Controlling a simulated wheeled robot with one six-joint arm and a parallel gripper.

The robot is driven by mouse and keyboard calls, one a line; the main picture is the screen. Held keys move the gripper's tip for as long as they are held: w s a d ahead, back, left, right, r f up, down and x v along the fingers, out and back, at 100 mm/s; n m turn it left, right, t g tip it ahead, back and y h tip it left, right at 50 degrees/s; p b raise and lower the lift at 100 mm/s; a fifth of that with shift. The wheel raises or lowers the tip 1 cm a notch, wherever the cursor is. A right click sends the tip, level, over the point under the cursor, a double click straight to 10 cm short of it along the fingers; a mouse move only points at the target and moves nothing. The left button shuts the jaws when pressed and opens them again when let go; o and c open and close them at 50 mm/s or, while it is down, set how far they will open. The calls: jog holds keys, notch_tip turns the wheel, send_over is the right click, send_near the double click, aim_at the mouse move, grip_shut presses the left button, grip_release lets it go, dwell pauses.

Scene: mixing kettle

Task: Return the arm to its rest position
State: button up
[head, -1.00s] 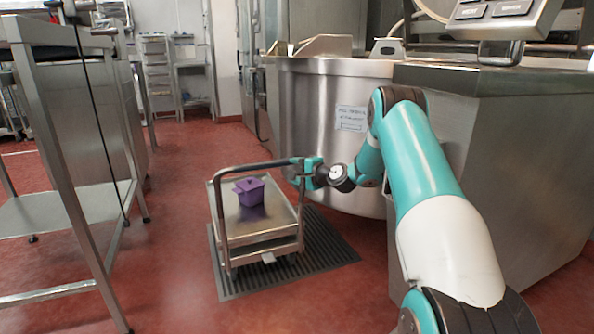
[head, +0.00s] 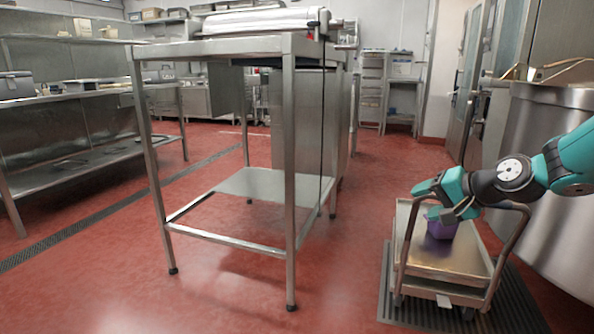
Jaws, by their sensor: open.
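My gripper (head: 428,203) is at the right of the view. It points left, with its jaws open, at the height of the cart's handle. The metal cart (head: 405,268) stands below it on the floor. A purple container (head: 442,230) sits on the cart's top, partly hidden behind the gripper. My gripper overlaps the cart's handle (head: 514,238) in the picture; I cannot tell whether they touch. My arm comes in from the right edge, in front of the large steel kettle (head: 535,150).
A steel table (head: 200,50) with an open lower shelf (head: 265,190) stands in the middle. A long bench (head: 80,165) runs along the left. The cart stands at a dark floor grate (head: 400,312). The red floor between table and cart is clear.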

jog(key=s+a+r+n+g, duration=0.3)
jog(key=s+a+n+g, duration=0.15)
jog(key=s+a, duration=0.55)
jog(key=s+a+n+g+h, duration=0.15)
jog(key=s+n, duration=0.35)
jog(key=s, duration=0.8)
jog(key=s+a+n+g+h, duration=0.1)
jog(key=s+a+n+g, duration=0.3)
jog(key=s, duration=0.9)
notch_tip(320, 180, up, 31)
jog(key=w+t+p, duration=0.1)
jog(key=p, duration=3.1)
jog(key=shift+d, duration=0.4)
jog(key=shift+w+f, duration=0.1)
